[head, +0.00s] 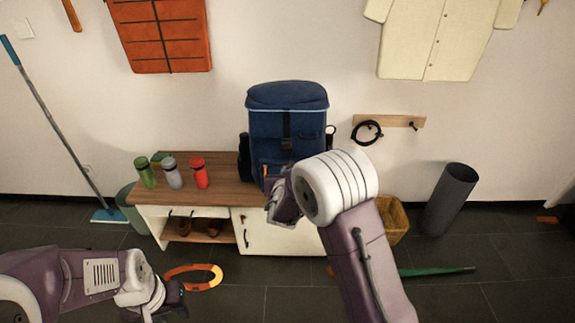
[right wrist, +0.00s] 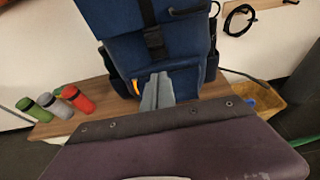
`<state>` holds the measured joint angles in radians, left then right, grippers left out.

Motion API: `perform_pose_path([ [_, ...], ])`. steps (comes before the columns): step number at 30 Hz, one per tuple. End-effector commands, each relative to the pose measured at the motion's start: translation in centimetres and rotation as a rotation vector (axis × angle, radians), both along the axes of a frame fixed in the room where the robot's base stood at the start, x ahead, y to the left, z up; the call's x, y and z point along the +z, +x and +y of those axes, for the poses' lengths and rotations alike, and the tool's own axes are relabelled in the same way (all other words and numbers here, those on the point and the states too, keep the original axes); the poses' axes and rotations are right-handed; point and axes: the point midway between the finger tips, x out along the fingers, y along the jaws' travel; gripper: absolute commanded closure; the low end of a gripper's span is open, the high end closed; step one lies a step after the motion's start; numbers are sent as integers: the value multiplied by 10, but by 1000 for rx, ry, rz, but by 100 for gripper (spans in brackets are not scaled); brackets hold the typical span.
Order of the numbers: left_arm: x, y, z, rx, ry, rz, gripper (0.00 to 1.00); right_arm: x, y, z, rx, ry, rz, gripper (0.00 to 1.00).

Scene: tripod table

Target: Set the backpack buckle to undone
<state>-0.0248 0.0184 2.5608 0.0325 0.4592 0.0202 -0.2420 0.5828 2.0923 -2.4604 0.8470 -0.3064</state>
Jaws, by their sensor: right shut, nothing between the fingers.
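A blue backpack (head: 288,104) stands upright on a wooden-topped bench. Its black buckle (head: 287,143) is on the strap down the middle of the front; it also shows in the right wrist view (right wrist: 154,40). The buckle looks joined, but it is too small to be sure. My right gripper (head: 272,182) is in front of the backpack's lower part, below the buckle. In the right wrist view its grey fingers (right wrist: 157,92) are together and empty, over the front pocket. My left gripper (head: 176,299) is low at the left, far from the backpack; its fingers are unclear.
Green (head: 146,172), grey (head: 170,170) and red (head: 199,172) bottles stand on the bench (head: 222,163) left of the backpack. A wicker basket (head: 395,220) and a dark cylinder bin (head: 449,198) are at the right. An orange ring (head: 196,285) lies on the floor.

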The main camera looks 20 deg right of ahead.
Motion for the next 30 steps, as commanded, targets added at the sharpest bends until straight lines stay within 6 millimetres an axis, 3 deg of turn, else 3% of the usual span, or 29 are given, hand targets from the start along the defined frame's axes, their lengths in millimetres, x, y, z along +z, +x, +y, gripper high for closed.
perform_pose_path([
  [14, -4, 0, 0, 0, 0, -1, 64, -5, 7, -1, 0, 2, -1, 100],
  [28, -22, 0, 0, 0, 0, -1, 64, -38, 94, -27, -1, 2, -1, 100],
  [30, -18, 0, 0, 0, 0, 0, 64, -17, 92, -25, 1, 1, -5, 100],
])
